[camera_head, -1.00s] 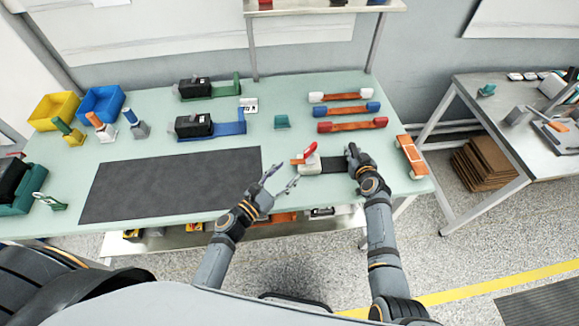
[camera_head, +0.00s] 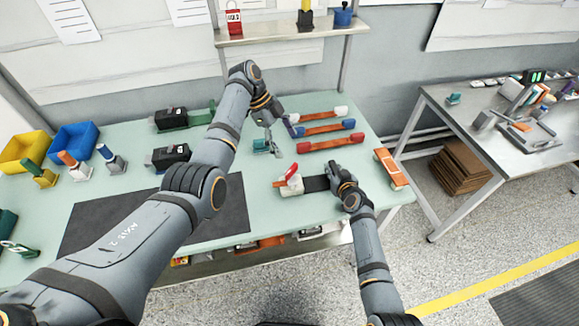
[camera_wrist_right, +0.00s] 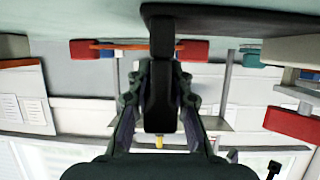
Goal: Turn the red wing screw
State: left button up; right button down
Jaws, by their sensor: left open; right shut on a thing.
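A red, upright wing-like part (camera_head: 291,171), the likeliest match for the red wing screw, stands on a small white block (camera_head: 291,187) in the head view. A flat black piece (camera_head: 316,184) runs from this block toward my right gripper (camera_head: 341,182). That gripper is shut on a black piece (camera_wrist_right: 160,95), which shows between its fingers in the right wrist view. My left gripper (camera_head: 279,136) is open and empty, beyond the white block and beside a small teal block (camera_head: 261,146). Whether it touches the teal block I cannot tell.
Copper-coloured bars with white, blue (camera_head: 324,128) and red ends (camera_head: 330,144) lie behind the block. An orange bar (camera_head: 391,168) lies at the table's right edge. A dark mat (camera_head: 100,220) lies left, partly under my left arm. A shelf (camera_head: 290,33) stands behind.

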aim_at(290, 169)
pick_arm(q)
jog(key=f, duration=0.3)
jog(key=s+d+f+m+y, duration=0.1)
jog(key=f, duration=0.2)
jog(key=s+f+m, duration=0.1)
jog(key=f, duration=0.2)
jog(key=shift+s+d+y, duration=0.25)
jog(key=shift+d+y, duration=0.05)
jog(key=shift+d, duration=0.05)
jog(key=c, duration=1.2)
jog(key=shift+o, duration=0.2)
jog(key=shift+n, duration=0.3)
jog(key=n+t, duration=0.1)
jog(key=n, duration=0.2)
jog(key=shift+s+f+n, duration=0.1)
jog(key=shift+n, duration=0.3)
jog(key=shift+s+n+t, duration=0.15)
jog(key=shift+n+t, duration=0.75)
jog(key=shift+n, duration=1.2)
